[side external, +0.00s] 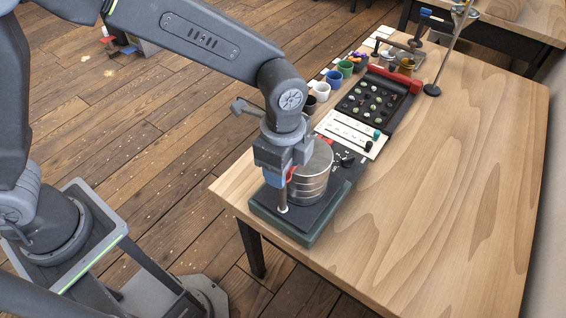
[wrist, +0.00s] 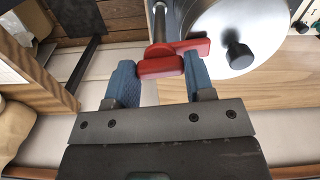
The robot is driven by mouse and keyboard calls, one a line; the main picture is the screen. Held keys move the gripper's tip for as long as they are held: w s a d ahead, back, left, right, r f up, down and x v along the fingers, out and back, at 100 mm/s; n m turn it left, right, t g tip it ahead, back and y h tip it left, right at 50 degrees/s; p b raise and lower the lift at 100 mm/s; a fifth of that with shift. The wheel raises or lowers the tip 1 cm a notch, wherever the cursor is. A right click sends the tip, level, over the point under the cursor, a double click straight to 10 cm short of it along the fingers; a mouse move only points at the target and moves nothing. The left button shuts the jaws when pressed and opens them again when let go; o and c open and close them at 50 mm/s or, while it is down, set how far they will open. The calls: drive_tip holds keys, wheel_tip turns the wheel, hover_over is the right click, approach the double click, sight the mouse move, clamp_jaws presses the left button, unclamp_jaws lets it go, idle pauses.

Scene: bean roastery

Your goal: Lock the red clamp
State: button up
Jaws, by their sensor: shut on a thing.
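The red clamp (wrist: 172,59) shows in the wrist view, between the two blue fingers of my gripper (wrist: 158,68), which is shut on it. The clamp sits at a thin metal post (wrist: 159,25) beside a round metal drum (wrist: 215,25) with a dark knob (wrist: 238,52). In the side view my gripper (side external: 285,168) is low at the left of the silver drum (side external: 313,175). Only a little of the red clamp (side external: 291,173) shows there; the fingers hide most of it. The post (side external: 282,196) stands on the dark base (side external: 318,215).
Behind the drum lie a white slider panel (side external: 350,134) and a dark tray (side external: 374,97) of small round things. Several cups, including a blue cup (side external: 334,78), line the left edge. A thin-rod stand (side external: 432,89) is farther back. The table's right side (side external: 450,190) is clear.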

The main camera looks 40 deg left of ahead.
drive_tip(key=shift+m, duration=0.5)
idle(0.3)
drive_tip(key=o, duration=0.9)
wheel_tip(320, 180, up, 14)
drive_tip(key=shift+f, duration=0.1)
